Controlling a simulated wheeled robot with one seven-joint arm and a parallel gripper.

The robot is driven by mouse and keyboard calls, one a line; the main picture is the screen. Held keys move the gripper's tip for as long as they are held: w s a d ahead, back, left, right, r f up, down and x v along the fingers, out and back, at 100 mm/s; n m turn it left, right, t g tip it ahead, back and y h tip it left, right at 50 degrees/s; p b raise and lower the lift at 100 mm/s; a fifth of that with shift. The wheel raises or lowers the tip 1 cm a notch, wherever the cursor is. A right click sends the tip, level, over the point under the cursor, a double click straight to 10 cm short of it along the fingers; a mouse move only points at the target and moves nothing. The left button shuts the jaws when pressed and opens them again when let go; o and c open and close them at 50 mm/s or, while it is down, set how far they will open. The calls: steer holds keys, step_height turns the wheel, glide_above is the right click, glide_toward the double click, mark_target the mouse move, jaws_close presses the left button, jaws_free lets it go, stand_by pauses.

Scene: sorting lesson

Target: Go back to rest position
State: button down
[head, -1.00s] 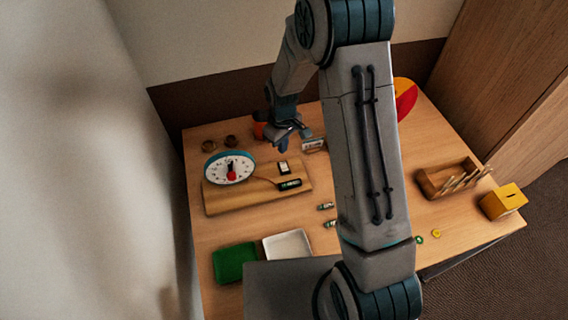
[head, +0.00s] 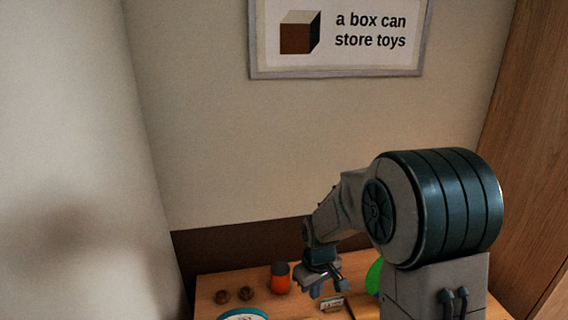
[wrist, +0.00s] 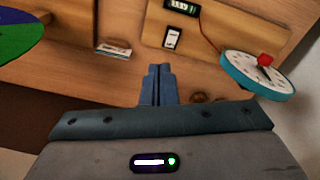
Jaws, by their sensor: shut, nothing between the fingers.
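My gripper (head: 318,288) hangs from my arm near the back of the table, just right of an orange jar with a dark lid (head: 280,278) in the head view. In the wrist view the two fingers of my gripper (wrist: 158,72) are together, with nothing between them. They appear to be above the wooden table (wrist: 95,75), apart from the things on it.
A clock (wrist: 258,75) and a wooden board with a switch (wrist: 172,39) and battery (wrist: 182,7) show in the wrist view. A framed poster (head: 340,36) hangs above.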

steer(key=s+d+r+m+t, duration=0.1)
steer(key=s+d+r+m, duration=0.2)
steer(key=s+r, duration=0.4)
steer(key=s+d+r+m+t, duration=0.1)
steer(key=s+d+r+m, duration=0.2)
steer(key=s+r, duration=0.4)
steer(key=s+d, duration=0.1)
steer(key=s, duration=0.4)
steer(key=shift+r, duration=0.4)
